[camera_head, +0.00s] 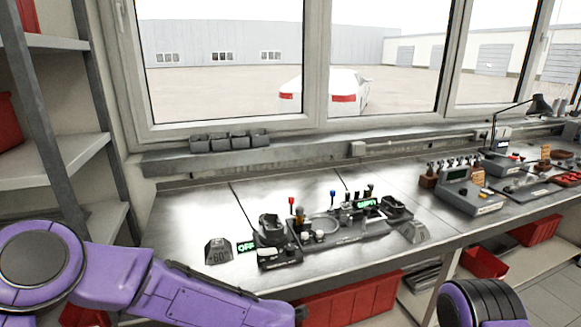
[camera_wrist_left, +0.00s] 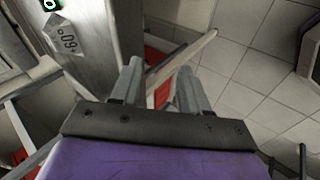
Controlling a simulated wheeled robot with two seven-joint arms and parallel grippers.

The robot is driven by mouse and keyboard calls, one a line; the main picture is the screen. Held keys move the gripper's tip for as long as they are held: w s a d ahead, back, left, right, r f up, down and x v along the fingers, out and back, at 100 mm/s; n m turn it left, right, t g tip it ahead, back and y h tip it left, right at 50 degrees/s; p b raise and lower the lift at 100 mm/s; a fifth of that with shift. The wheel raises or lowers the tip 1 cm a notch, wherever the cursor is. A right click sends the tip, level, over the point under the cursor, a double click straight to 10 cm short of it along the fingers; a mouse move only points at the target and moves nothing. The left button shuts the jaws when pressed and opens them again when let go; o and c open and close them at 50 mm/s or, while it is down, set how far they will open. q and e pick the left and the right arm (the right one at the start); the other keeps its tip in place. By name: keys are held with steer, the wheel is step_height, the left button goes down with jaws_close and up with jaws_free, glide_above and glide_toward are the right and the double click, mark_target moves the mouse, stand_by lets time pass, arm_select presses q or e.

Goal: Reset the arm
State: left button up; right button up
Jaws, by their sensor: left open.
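My left arm (camera_head: 185,285) is purple and comes in from the left, low in front of the bench's front edge. Its gripper lies at or beyond the bottom edge of the head view and is not clearly shown there. In the left wrist view my left gripper (camera_wrist_left: 160,85) is open, with its two grey fingers apart and nothing between them. Red bins and pale floor tiles show beyond the fingers. A purple and black part of my right arm (camera_head: 480,305) shows at the bottom right; its gripper is out of view.
The metal workbench (camera_head: 190,210) runs under the window. It bears a dark fixture (camera_head: 345,232) with levers, a grey 60° block (camera_head: 218,251), and a grey device (camera_head: 468,192). Red bins (camera_head: 350,298) sit below. A shelf rack (camera_head: 60,160) stands at left.

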arm_select(q)
steer(key=s+a+f+m+b, duration=0.1)
steer(key=s+a+f+m, duration=0.35)
steer(key=f, duration=0.35)
steer(key=s+a+f+m+b, duration=0.1)
steer(key=s+a+f+m, duration=0.4)
steer(key=f, duration=0.4)
steer(key=s+a+f+m+g, duration=0.1)
steer(key=s+a+f, duration=0.1)
steer(key=s+a, duration=0.2)
steer(key=s+a+f+m+g+b, duration=0.1)
steer(key=s+a+f+m, duration=0.1)
steer(key=s, duration=0.7)
steer(key=s+a+f+m+g, duration=0.1)
steer(key=s+a+f, duration=0.2)
steer(key=s+a, duration=0.2)
steer(key=shift+s+a+f+b, duration=0.3)
steer(key=shift+s, duration=0.75)
